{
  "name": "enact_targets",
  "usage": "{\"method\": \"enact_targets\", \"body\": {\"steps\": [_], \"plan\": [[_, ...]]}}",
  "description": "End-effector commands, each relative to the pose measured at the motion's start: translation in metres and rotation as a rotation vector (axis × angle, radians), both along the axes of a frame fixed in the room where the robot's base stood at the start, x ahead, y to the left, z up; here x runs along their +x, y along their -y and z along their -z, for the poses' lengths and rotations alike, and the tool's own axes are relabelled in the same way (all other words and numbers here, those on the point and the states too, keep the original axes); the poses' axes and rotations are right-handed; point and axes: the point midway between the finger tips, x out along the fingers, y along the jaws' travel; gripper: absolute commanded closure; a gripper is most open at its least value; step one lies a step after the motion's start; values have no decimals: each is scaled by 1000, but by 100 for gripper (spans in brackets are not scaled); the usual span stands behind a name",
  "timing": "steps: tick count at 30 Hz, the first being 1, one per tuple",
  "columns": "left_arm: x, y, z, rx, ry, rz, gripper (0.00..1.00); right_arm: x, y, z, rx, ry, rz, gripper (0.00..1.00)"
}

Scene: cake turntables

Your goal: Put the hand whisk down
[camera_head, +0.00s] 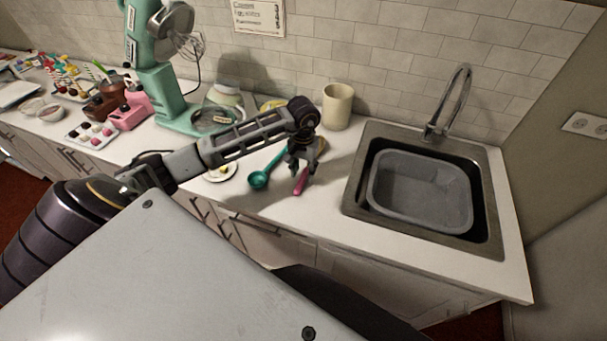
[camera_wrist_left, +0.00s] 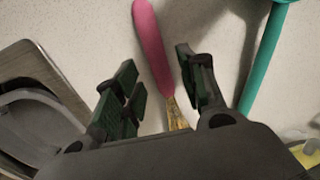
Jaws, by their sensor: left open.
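A pink-handled tool (camera_head: 301,182) with a gold-coloured neck lies on the white counter; I take it for the hand whisk, but its head is hidden by my gripper. In the left wrist view its pink handle (camera_wrist_left: 152,45) lies between the finger tips, with a gap on both sides. My left gripper (camera_head: 301,168) is open, pointing down over it near the counter; it also shows in the left wrist view (camera_wrist_left: 157,62). My right gripper is not in view.
A teal ladle (camera_head: 259,179) lies just left of the gripper. A cream canister (camera_head: 337,107) stands behind it. The sink (camera_head: 362,192) with a grey basin (camera_head: 420,160) is to the right. A green stand mixer (camera_head: 160,85) stands left. Counter between tool and sink is clear.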

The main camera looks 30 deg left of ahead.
Motion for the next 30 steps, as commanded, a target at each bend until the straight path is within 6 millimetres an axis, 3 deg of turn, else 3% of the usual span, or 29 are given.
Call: {"method": "enact_targets", "body": {"steps": [21,30], "plan": [[0,0,-77,-1,2,-1,59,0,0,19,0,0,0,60],[0,0,-95,0,1,-1,59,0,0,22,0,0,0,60]]}}
